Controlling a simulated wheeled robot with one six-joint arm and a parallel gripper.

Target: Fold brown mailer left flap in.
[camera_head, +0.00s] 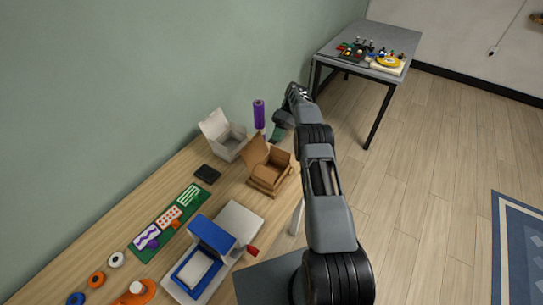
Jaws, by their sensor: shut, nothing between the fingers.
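The brown mailer (270,181) is an open cardboard box on the wooden bench, near its right edge. One brown panel stands up at its upper left, and its inside shows. Smaller flaps are hard to tell apart at this size. My gripper (272,139) is at the end of my arm, just above and behind the mailer's far side in the head view. It is shut and holds nothing. It looks close to the mailer, but I cannot tell whether they touch.
An open white box (231,147) stands left of the mailer, with a purple cylinder (258,114) behind. A black square (207,174), a green mat (160,228) with cards and a blue-and-white machine (211,236) lie nearer. A grey table (345,40) stands far right; floor between is clear.

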